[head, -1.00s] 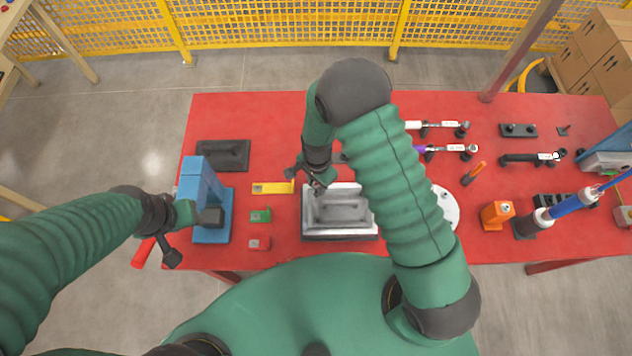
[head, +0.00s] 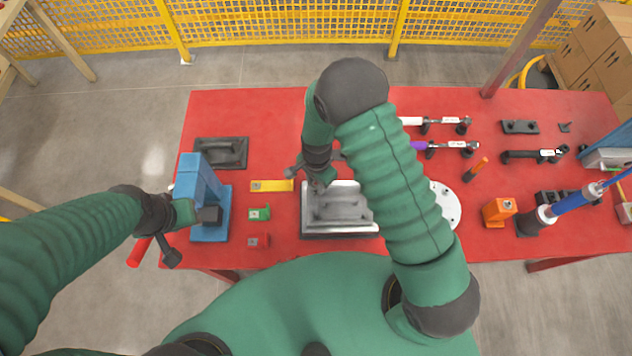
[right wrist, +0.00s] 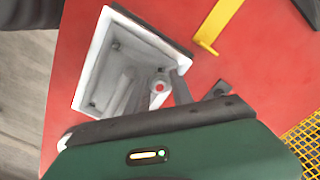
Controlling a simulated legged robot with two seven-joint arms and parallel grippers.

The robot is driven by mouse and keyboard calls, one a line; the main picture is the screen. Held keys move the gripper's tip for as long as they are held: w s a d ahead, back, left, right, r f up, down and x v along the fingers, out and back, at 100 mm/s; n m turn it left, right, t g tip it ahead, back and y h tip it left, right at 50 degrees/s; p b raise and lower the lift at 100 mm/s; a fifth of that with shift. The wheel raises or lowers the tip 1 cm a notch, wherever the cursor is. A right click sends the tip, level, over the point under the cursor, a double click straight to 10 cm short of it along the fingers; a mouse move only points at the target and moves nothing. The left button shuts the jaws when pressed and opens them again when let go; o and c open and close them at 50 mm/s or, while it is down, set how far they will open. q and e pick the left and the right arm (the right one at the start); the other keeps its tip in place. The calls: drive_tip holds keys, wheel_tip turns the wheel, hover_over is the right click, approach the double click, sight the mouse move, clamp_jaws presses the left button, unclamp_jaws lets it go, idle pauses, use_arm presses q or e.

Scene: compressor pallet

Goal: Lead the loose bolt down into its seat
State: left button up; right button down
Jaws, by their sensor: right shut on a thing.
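The grey metal casting (head: 340,230), an open box with ribs inside, sits at the table's near edge in the head view. It also shows in the right wrist view (right wrist: 95,75). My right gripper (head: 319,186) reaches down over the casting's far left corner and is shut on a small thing.
The blue vise (head: 201,190) stands left on the red table (head: 280,130). A yellow bracket (head: 271,186), green block (head: 259,213) and red block (head: 258,241) lie between it and the casting. A white disc (head: 449,205), an orange block (head: 498,211) and tools lie right.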

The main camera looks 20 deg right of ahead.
drive_tip(key=shift+f+b, duration=1.1)
drive_tip(key=shift+f, duration=0.5)
idle(0.4)
drive_tip(key=c, duration=1.2)
unclamp_jaws()
drive_tip(key=shift+o, duration=0.8)
drive_tip(key=shift+r, duration=0.1)
wheel_tip(320, 180, up, 17)
drive_tip(key=b, duration=0.1)
drive_tip(key=shift+w+b, duration=0.3)
drive_tip(key=shift+d+f, duration=0.15)
drive_tip(key=shift+f, duration=0.05)
